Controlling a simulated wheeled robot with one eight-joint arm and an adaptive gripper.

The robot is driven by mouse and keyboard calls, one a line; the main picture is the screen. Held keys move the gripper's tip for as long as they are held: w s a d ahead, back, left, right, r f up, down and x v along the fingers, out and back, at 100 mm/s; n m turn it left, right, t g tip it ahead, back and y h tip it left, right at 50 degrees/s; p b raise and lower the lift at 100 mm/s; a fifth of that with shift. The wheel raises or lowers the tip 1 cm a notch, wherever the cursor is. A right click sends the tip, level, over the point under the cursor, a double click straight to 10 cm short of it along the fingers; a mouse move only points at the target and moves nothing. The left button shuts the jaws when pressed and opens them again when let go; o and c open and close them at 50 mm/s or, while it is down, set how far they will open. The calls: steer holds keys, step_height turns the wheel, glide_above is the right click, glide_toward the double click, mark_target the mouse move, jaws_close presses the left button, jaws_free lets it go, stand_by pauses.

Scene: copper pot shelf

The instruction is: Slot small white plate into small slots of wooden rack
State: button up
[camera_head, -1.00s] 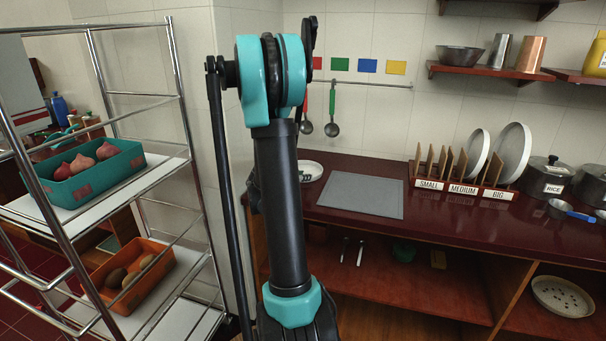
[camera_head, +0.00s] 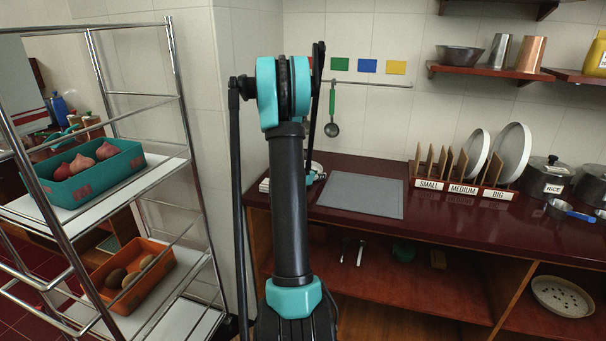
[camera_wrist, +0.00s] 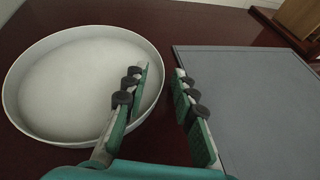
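A white plate (camera_wrist: 75,80) with a raised rim lies on the dark red counter in the wrist view, left of the grey board. My gripper (camera_wrist: 164,69) is open and empty. Its left finger overlaps the plate's right side and its right finger is over the board's left edge. The plate's right rim shows between the fingers; their height above it is unclear. In the head view my arm hides most of that spot. The wooden rack (camera_head: 441,160) stands farther right with SMALL (camera_head: 429,185), MEDIUM and BIG labels. The small slots at its left look empty.
The grey board (camera_head: 361,195) lies flat between the plate and the rack. Two larger white plates (camera_head: 513,152) stand upright in the rack's right part. Pots (camera_head: 545,178) stand right of it. A metal shelf unit (camera_head: 187,130) is at the left.

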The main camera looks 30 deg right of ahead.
jaws_close()
steer(key=shift+r, duration=0.1)
stand_by(0.4)
